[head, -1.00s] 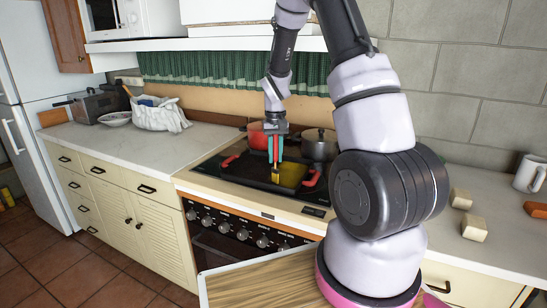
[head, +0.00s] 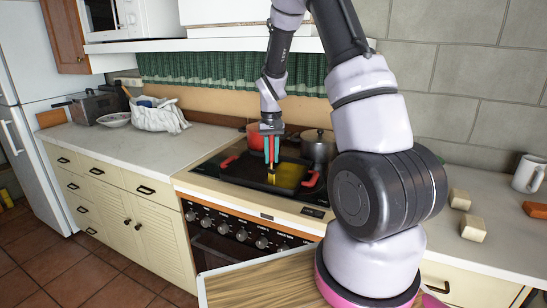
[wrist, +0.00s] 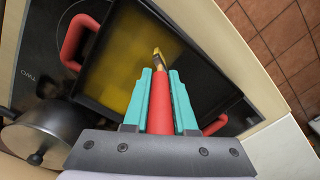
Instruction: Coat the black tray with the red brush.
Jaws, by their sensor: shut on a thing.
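The black tray (head: 243,170) with red handles lies on the stove top. A yellow coating (head: 291,175) covers its right part in the head view, and the left part is bare black. In the wrist view the coating (wrist: 130,60) fills the left part, with bare black tray (wrist: 203,88) to its right. My gripper (head: 271,160) is over the tray, its teal fingers shut on the handle of the red brush (wrist: 160,108). The brush points down, its yellowish tip (wrist: 158,57) at the edge of the coating. I cannot tell whether it touches the tray.
A red pot (head: 256,136) and a lidded dark pot (head: 319,146) stand behind the tray. The lidded pot is close by in the wrist view (wrist: 40,130). Pale blocks (head: 473,228) and a white mug (head: 529,173) are on the right counter. The left counter is mostly clear.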

